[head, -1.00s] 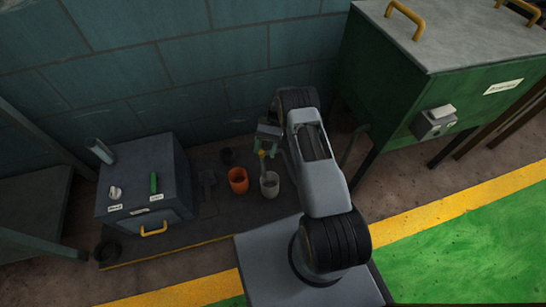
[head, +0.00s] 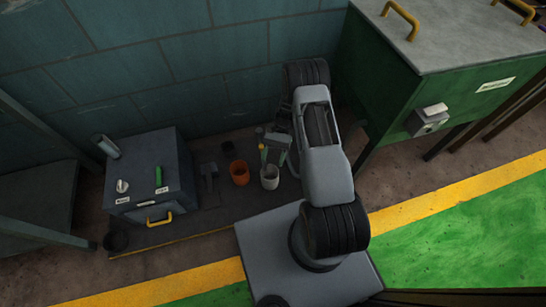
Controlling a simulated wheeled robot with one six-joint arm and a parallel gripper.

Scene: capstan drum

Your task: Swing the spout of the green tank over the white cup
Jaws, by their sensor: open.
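The white cup (head: 270,180) stands upright on the dark floor mat, right of an orange cup (head: 239,173). A small yellow-tipped, greenish piece (head: 262,150) shows just above and behind the white cup's rim; I cannot tell whether it is the spout. My gripper (head: 275,157) is open, close over the white cup and beside that piece; contact is unclear. No green tank with a spout can be made out for certain; my arm hides the floor behind and right of the cup.
A grey box (head: 148,180) with a green lever and yellow handle stands left. A dark cup (head: 228,149) is behind the orange one. A large green cabinet (head: 390,100) on legs stands right, and a tiled wall (head: 150,60) closes the back.

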